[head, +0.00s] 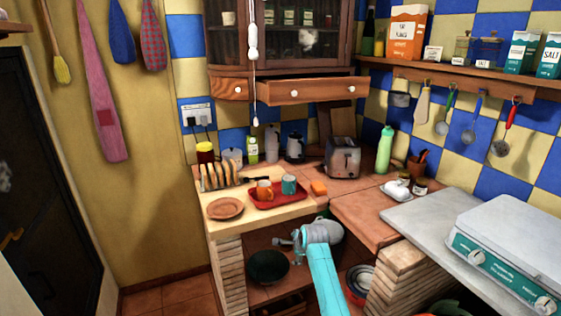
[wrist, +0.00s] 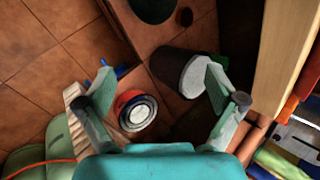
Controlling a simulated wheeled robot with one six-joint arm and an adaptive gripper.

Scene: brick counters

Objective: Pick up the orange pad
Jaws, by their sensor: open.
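A small orange pad (head: 319,187) lies on the counter, just right of the red tray (head: 262,200). It cannot be made out in the wrist view. My gripper (head: 287,242) is in front of the counter's front edge, apart from the pad, lower in the picture and to its left. In the wrist view my gripper (wrist: 160,78) has its two fingers wide apart with nothing held between them. Beyond them are the floor and things below the counter.
The tray holds an orange mug (head: 265,190) and a teal mug (head: 289,185). A toaster (head: 343,158) stands behind the pad. A brown plate (head: 225,208) lies at left, and a kitchen scale (head: 508,250) stands at right. A drawer (head: 312,90) juts out above.

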